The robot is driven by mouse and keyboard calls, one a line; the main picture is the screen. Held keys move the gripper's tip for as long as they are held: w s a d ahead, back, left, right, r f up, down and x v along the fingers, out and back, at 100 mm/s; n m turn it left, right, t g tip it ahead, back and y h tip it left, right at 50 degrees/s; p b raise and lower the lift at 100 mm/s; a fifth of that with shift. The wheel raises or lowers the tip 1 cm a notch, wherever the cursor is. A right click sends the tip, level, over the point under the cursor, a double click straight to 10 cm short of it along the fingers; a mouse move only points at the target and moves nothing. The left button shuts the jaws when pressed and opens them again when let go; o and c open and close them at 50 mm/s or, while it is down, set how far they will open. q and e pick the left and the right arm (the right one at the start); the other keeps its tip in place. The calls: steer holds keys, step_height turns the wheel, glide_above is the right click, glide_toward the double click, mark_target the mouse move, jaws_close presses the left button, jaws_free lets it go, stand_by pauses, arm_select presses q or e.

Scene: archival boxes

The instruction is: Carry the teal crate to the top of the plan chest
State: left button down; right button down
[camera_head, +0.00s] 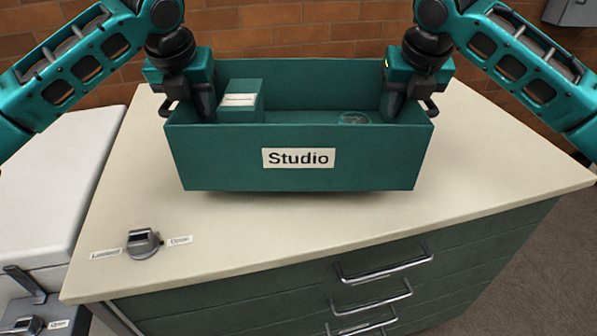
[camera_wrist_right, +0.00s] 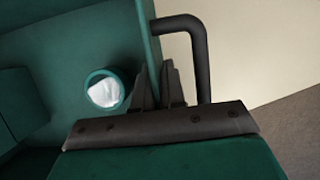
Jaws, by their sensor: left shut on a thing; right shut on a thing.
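The teal crate (camera_head: 298,178), labelled "Studio", is upright over the pale top of the plan chest (camera_head: 330,225). A dark shadow lies under its front edge; I cannot tell whether it touches the top or hangs just above it. My left gripper (camera_head: 205,105) is shut on the crate's left end and my right gripper (camera_head: 393,105) on its right end. In the right wrist view, the right gripper's fingers (camera_wrist_right: 160,88) are at the crate wall beside the black handle (camera_wrist_right: 190,45). A small teal box with a white label (camera_head: 240,98) and a round item (camera_head: 354,118) sit inside.
A grey latch-like device (camera_head: 143,242) with small labels sits at the chest top's front left. A white cabinet (camera_head: 50,185) adjoins on the left. The chest's drawers have metal handles (camera_head: 385,268). A brick wall (camera_head: 290,28) stands behind. Bare top lies right and in front.

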stand_by(0.5)
